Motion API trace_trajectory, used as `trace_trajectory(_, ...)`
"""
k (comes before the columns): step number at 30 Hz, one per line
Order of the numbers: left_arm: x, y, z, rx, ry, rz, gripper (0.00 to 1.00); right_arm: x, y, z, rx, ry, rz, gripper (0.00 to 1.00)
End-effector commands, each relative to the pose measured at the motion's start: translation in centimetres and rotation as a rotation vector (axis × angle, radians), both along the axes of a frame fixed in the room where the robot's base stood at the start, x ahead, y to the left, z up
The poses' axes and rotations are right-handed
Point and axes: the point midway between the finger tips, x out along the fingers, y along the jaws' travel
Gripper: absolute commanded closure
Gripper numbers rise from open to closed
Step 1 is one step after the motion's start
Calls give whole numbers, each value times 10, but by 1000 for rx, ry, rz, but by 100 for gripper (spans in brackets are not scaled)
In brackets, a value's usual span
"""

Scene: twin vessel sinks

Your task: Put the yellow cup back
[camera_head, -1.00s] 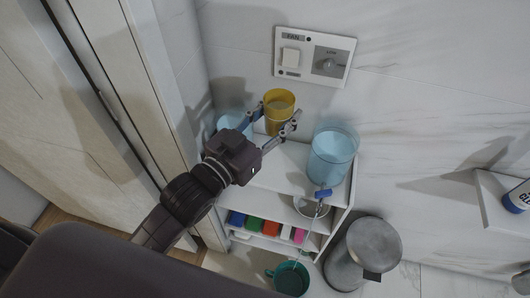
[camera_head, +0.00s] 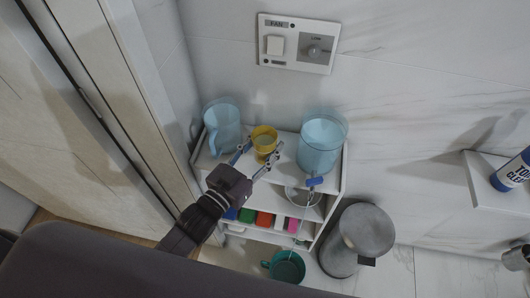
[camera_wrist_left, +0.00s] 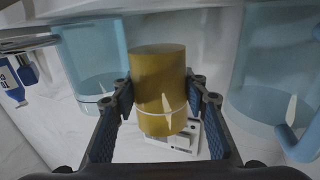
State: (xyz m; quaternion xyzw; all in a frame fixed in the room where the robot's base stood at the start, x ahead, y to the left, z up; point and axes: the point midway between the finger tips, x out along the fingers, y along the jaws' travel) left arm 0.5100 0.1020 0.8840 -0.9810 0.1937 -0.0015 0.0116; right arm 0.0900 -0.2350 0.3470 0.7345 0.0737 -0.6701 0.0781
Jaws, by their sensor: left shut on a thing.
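The yellow cup (camera_head: 264,139) is upright between the fingers of my left gripper (camera_head: 259,161), over the top of the white shelf unit (camera_head: 284,188). In the left wrist view the cup (camera_wrist_left: 159,85) fills the middle, with a dark finger on each side of it. The gripper is shut on the cup. I cannot tell whether the cup's base touches the shelf top. The blue pitcher (camera_head: 223,124) stands to its left and the blue drink dispenser (camera_head: 322,144) to its right in the head view. My right gripper is not in view.
A teal mug (camera_head: 287,267) and a grey bin (camera_head: 357,240) stand on the floor. A switch panel (camera_head: 299,45) is on the wall behind.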

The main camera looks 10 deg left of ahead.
Motion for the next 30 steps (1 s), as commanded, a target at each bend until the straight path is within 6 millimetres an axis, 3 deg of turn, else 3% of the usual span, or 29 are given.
trace_trajectory(8, 0, 0, -34, -1, 1, 1, 82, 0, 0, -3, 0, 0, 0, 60)
trace_trajectory(21, 0, 0, -40, -1, 0, 0, 82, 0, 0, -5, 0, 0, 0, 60)
trace_trajectory(22, 0, 0, -41, -1, 1, 1, 58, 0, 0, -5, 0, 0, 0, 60)
trace_trajectory(27, 0, 0, -40, -1, 1, 0, 42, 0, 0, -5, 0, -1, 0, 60)
trace_trajectory(30, 0, 0, -40, -1, 1, 0, 42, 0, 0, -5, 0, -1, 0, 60)
